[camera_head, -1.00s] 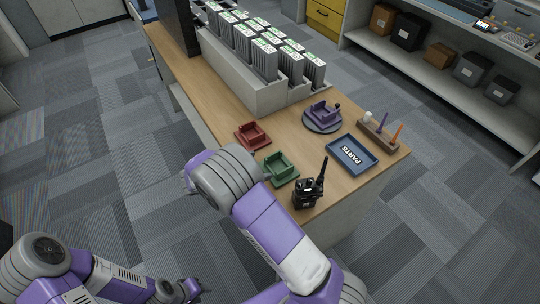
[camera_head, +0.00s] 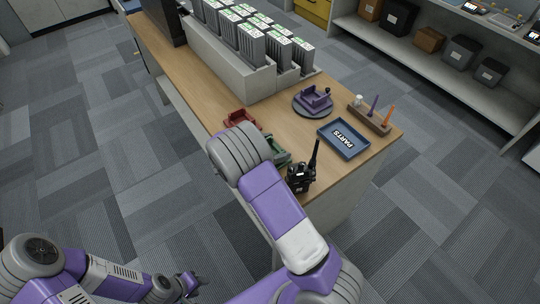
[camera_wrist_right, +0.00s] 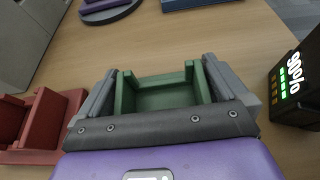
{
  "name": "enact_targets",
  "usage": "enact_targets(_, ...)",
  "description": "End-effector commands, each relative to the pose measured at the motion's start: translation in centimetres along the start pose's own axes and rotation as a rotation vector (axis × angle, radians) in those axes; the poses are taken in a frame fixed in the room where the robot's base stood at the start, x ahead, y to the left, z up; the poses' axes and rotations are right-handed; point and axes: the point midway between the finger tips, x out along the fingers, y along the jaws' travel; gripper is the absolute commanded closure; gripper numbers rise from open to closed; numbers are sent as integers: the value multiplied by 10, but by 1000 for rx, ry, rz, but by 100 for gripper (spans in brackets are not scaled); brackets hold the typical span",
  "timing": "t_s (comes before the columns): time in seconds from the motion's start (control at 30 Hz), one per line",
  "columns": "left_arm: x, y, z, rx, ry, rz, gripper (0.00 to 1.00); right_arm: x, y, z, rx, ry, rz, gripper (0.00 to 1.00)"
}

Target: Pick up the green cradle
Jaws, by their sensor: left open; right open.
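The green cradle (camera_head: 283,153) lies on the wooden table near its front edge, partly hidden behind my right arm in the head view. In the right wrist view the cradle (camera_wrist_right: 165,97) sits between the two fingers of my right gripper (camera_wrist_right: 161,68). That gripper is open, with one finger on each side of the cradle; I cannot tell whether they touch it. The right gripper is hidden behind the arm in the head view. My left gripper (camera_head: 190,284) is open and empty, low over the floor, away from the table.
A red cradle (camera_head: 240,119) lies to the left, and a black radio (camera_head: 301,178) stands close on the right. Behind are a purple cradle (camera_head: 314,98) on a round pad, a blue PARTS tray (camera_head: 343,139) and a wooden holder (camera_head: 369,118). A charger rack stands further back.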

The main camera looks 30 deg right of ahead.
Motion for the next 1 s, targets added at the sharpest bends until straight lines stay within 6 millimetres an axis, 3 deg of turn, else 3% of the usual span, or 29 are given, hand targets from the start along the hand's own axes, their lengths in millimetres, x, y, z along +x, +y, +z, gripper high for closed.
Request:
enact_targets(0.13, 0, 0, 0, 0, 0, 0, 57, -1, 0, 1, 1, 0, 1, 0)
enact_targets(0.7, 0, 0, 0, 0, 0, 0, 57, -1, 0, 0, 0, 1, 1, 87)
enact_targets(1.0, -2, 1, 0, 0, 0, 0, 57, -3, 1, 6, 4, -4, 2, 89)
